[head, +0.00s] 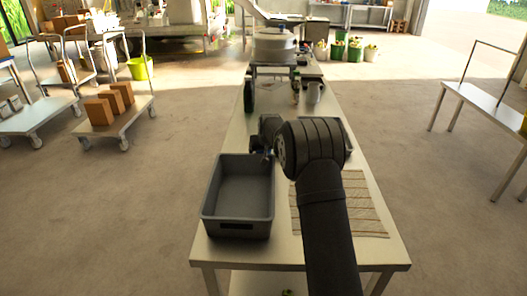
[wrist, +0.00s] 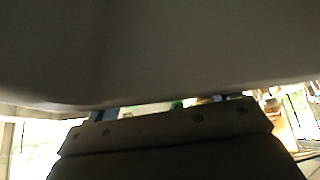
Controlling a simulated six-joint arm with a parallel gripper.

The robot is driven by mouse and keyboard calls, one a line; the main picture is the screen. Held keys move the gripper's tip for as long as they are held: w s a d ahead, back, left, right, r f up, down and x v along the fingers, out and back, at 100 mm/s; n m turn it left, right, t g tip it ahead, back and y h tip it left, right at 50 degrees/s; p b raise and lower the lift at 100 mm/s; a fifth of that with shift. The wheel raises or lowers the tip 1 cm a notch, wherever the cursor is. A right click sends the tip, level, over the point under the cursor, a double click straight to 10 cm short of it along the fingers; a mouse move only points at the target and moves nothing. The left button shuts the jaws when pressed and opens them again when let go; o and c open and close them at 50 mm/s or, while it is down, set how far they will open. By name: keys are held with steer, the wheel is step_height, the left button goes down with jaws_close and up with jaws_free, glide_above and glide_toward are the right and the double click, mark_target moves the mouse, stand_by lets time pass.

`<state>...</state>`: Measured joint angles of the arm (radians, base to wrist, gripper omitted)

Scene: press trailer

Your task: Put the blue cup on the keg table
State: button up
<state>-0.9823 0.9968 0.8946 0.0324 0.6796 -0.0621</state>
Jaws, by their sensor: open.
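I cannot make out a blue cup in either view; my arm hides part of the table. My gripper (head: 264,154) is over the long table (head: 228,140), by the far right corner of a grey bin (head: 237,222). It is small and partly hidden by my wrist. In the wrist view my gripper (wrist: 160,107) is open, with blue finger parts apart and nothing clearly between them. A large dark surface fills the top of that view. A round pale vessel (head: 273,45) sits on a raised stand (head: 275,71) at the table's far end; I cannot tell if this is the keg table.
A striped cloth (head: 365,205) lies right of the bin, partly behind my arm. A grey jug (head: 314,92) and small bottles (head: 295,90) stand farther back. Trolleys (head: 120,112) with boxes are at left. A side table (head: 480,100) is at right, with open floor between.

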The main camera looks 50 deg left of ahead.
steer(key=shift+r, duration=0.1)
steer(key=shift+r, duration=0.2)
steer(key=v, duration=1.1)
steer(key=shift+s+d+r, duration=0.15)
steer(key=shift+d+r, duration=0.05)
steer(key=shift+r, duration=0.1)
steer(key=shift+f, duration=0.1)
steer(key=x, duration=1.2)
steer(key=shift+r, duration=1.6)
